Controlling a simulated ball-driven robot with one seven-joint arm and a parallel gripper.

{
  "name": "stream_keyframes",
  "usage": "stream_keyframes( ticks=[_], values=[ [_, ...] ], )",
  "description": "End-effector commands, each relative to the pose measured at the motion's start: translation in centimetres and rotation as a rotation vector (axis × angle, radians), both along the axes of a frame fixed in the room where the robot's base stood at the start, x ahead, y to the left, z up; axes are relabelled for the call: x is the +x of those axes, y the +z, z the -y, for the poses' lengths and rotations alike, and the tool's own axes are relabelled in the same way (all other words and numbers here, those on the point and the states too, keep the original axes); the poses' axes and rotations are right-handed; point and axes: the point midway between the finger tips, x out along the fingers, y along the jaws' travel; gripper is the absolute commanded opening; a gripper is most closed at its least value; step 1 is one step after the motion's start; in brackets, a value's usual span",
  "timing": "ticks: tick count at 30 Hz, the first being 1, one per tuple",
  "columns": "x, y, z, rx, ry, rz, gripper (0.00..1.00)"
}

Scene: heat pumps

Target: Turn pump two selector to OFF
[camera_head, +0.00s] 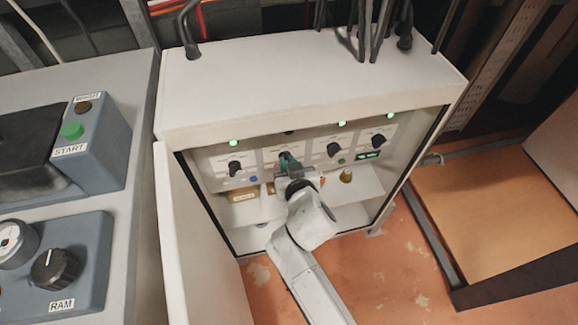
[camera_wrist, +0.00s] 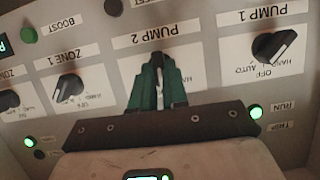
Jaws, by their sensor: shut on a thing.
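The pump two selector (camera_wrist: 158,62) is a dark knob under the upside-down PUMP 2 label (camera_wrist: 145,41) in the wrist view. My gripper (camera_wrist: 158,88) has its green fingers on both sides of this knob and is shut on it. A pale pointer line shows between the fingers, roughly upright in the picture. The fingers cover most of the position markings, so I cannot read the setting. In the head view my gripper (camera_head: 288,164) reaches into the open cabinet at the second knob from the left.
Neighbouring knobs are the pump one selector (camera_wrist: 272,47) and zone one selector (camera_wrist: 68,88). The pump one RUN lamp (camera_wrist: 255,112) is lit green. The cabinet (camera_head: 300,85) has its door (camera_head: 190,240) open on the left. A grey control desk (camera_head: 120,215) stands further left.

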Motion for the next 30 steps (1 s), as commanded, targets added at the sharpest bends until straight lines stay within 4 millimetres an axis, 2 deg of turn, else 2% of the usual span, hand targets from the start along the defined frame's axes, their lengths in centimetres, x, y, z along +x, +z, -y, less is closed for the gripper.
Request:
stream_keyframes(
  ticks=[17, 18, 24, 25, 30],
  values=[
    [-0.02, -0.05, -0.02, -0.032, 0.000, 0.005, 0.00],
    [-0.02, -0.05, -0.02, -0.032, 0.000, 0.005, 0.18],
    [-0.02, -0.04, -0.03, -0.032, 0.000, 0.005, 0.37],
    [-0.02, -0.04, -0.03, -0.032, 0.000, 0.005, 0.39],
    [-0.02, -0.03, -0.03, -0.032, -0.001, 0.006, 0.39]
  ],
)
